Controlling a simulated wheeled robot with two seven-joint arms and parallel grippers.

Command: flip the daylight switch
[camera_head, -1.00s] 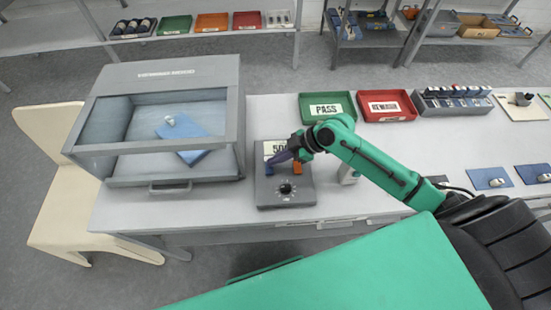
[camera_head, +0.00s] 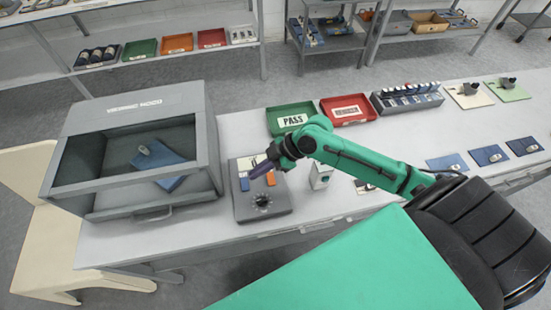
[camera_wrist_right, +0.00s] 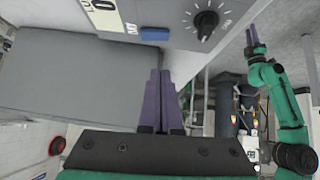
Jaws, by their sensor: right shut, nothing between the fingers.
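The grey lamp box (camera_head: 277,207) stands on the table, with a dark dial (camera_head: 262,200) on its top. A blue switch (camera_head: 243,184) sits at its left and an orange one (camera_head: 271,178) at its right. In the right wrist view the blue switch (camera_wrist_right: 156,35) is beside upside-down lettering that seems to read DAY. My right gripper (camera_head: 252,174) is shut and empty, its purple fingers over the box close to the blue switch. In the wrist view its fingertips (camera_wrist_right: 160,72) show a gap from the switch; contact is not seen. My left gripper (camera_wrist_right: 253,37) shows small at the right there; its opening is unclear.
A grey cabinet (camera_head: 211,120) with a clear window stands left of the box. A green PASS tray (camera_head: 279,114) and a red tray (camera_head: 347,122) lie behind. A small white container (camera_head: 321,176) stands right of the box, under my right arm. Bare tabletop lies in front.

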